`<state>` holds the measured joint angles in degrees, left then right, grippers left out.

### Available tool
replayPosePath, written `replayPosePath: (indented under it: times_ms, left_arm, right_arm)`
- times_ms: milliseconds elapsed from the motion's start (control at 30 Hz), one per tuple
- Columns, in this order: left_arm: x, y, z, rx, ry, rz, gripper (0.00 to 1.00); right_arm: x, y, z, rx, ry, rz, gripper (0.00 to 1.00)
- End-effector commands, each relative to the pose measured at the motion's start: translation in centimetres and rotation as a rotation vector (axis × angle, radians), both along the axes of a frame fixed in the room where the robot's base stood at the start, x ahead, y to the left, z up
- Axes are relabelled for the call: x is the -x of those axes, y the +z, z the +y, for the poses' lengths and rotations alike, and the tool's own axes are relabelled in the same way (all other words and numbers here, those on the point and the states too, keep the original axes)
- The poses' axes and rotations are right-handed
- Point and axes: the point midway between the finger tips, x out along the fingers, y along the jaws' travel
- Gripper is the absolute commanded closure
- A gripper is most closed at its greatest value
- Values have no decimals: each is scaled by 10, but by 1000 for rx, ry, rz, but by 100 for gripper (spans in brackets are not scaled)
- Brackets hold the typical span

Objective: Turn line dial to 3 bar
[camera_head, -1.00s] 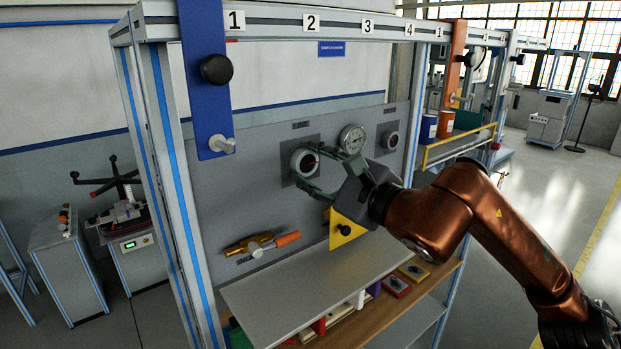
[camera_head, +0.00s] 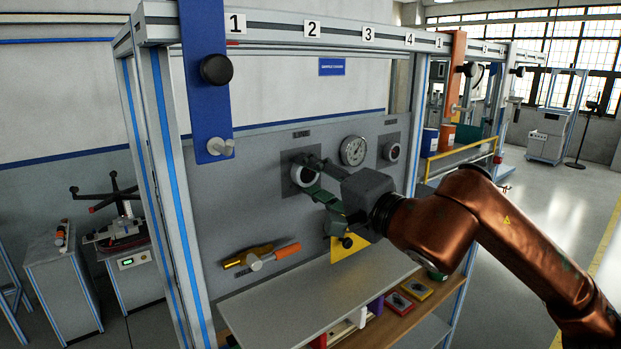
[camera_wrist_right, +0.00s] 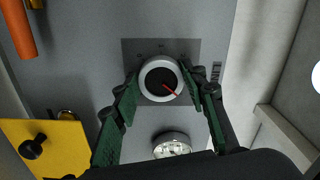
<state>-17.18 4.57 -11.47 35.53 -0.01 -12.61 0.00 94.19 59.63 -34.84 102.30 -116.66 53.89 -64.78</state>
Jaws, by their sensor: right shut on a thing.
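The line dial (camera_head: 304,176) is a round knob with a white ring and dark face on the grey panel, left of the pressure gauge (camera_head: 353,150). It also shows in the right wrist view (camera_wrist_right: 160,92), where its red pointer slants down to the right; the scale marks are too small to read. My right gripper (camera_head: 310,172) is shut on the dial, with one green finger on each side of its ring. It also shows in the right wrist view (camera_wrist_right: 160,78). The gauge reading is not legible. My left gripper is not in view.
A second dial (camera_head: 392,152) sits right of the gauge. A blue bracket (camera_head: 205,110) hangs at the frame's upper left.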

Motion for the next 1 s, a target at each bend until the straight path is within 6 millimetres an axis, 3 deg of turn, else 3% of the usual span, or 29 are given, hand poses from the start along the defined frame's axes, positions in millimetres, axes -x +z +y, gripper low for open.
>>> replayPosePath:
  times_ms: [600,1000]
  left_arm:
    - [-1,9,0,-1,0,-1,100]
    - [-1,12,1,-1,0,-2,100]
  right_arm:
    - [0,-5,0,437,3,-310,85]
    - [0,-5,0,564,5,-404,85]
